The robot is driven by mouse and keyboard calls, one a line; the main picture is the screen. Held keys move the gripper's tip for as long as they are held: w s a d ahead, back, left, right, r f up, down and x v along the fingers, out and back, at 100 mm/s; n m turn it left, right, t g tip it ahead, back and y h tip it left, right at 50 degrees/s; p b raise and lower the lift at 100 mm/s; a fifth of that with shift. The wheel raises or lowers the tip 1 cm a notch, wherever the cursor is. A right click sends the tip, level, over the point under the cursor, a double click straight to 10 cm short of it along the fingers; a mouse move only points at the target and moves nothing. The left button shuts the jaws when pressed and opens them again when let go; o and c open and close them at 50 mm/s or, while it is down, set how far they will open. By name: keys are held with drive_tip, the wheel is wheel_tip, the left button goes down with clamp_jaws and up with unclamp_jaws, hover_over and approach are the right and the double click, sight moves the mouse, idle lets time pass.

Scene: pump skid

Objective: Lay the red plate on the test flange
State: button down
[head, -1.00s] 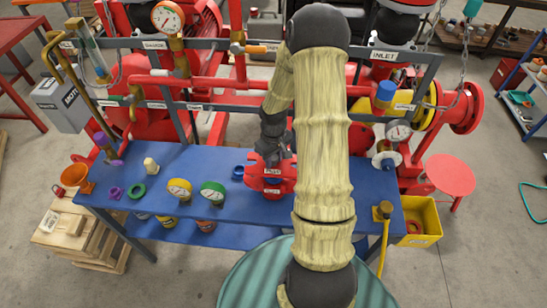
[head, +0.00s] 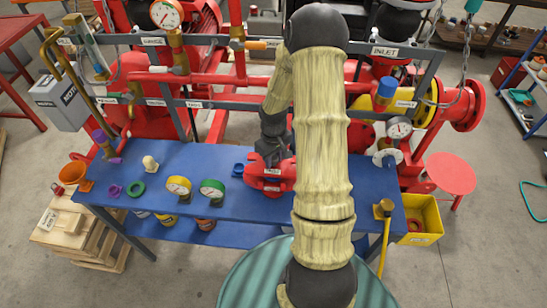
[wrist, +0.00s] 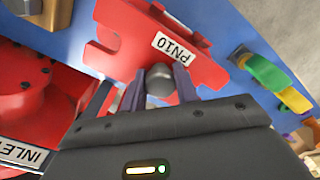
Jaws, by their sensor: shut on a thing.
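The red plate (wrist: 125,30) has a notched edge and a white PN10 label in the wrist view. My gripper (wrist: 160,80) is shut on the grey knob (wrist: 160,82) of this plate, one finger on each side. The blue bench lies behind the plate; I cannot tell how far apart they are. In the head view the red plate (head: 262,183) shows below my wrist over the middle of the bench, partly hidden by my arm. I cannot pick out the test flange with certainty; it may be behind the plate or my arm.
Red pipework and a grey labelled rail (head: 215,42) stand behind. A bolted red part (wrist: 30,85) is close by at left in the wrist view.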

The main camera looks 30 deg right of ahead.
drive_tip(key=shift+f+b, duration=1.05)
drive_tip(key=shift+f, duration=0.4)
idle(0.5)
drive_tip(key=c, duration=1)
unclamp_jaws()
wheel_tip(320, 180, up, 18)
drive_tip(key=b, duration=0.2)
drive_tip(key=shift+f, duration=0.25)
